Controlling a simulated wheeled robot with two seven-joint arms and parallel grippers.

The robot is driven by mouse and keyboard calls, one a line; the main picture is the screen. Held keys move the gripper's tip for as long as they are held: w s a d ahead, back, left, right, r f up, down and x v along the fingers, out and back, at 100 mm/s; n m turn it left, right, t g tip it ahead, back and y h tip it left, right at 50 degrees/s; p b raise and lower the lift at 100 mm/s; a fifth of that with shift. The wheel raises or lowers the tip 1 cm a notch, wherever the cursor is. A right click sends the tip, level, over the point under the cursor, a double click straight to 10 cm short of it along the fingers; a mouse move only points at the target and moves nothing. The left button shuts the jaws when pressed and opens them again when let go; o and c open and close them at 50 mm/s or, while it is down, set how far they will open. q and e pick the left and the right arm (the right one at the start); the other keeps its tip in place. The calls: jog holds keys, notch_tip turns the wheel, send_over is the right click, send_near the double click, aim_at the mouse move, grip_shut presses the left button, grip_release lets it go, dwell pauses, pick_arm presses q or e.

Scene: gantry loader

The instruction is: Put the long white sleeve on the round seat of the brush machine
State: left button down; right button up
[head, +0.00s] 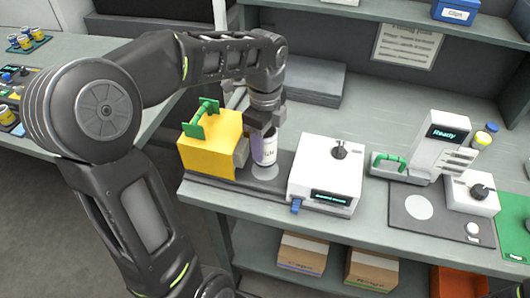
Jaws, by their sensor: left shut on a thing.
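My left gripper (262,132) comes down from above and is shut on the upper part of a white sleeve (267,152) with dark lettering. The sleeve is upright over a light grey round seat (265,173) on a dark base plate. I cannot tell whether its lower end touches the seat. A yellow block (207,152) with a green handle stands left of the sleeve, and a white box (326,172) with a dark knob and lit display stands right. No brush or readable machine name shows. My right gripper is not in view.
Right on the bench stands a white unit (438,147) reading "Ready", with a green handle. A grey disc (418,207) lies on a dark plate before it. Grey flat slabs (305,80) lie behind the sleeve. Cardboard boxes (302,254) sit on the lower shelf. A side table holds small cans.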

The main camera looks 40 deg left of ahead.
aim_at(265, 154)
pick_arm(q)
jog(key=shift+f, duration=1.8)
jog(key=shift+f, duration=0.15)
jog(key=c, duration=0.6)
grip_release()
notch_tip(265, 154, up, 12)
jog(key=shift+r+p, duration=0.15)
jog(key=shift+p, duration=0.15)
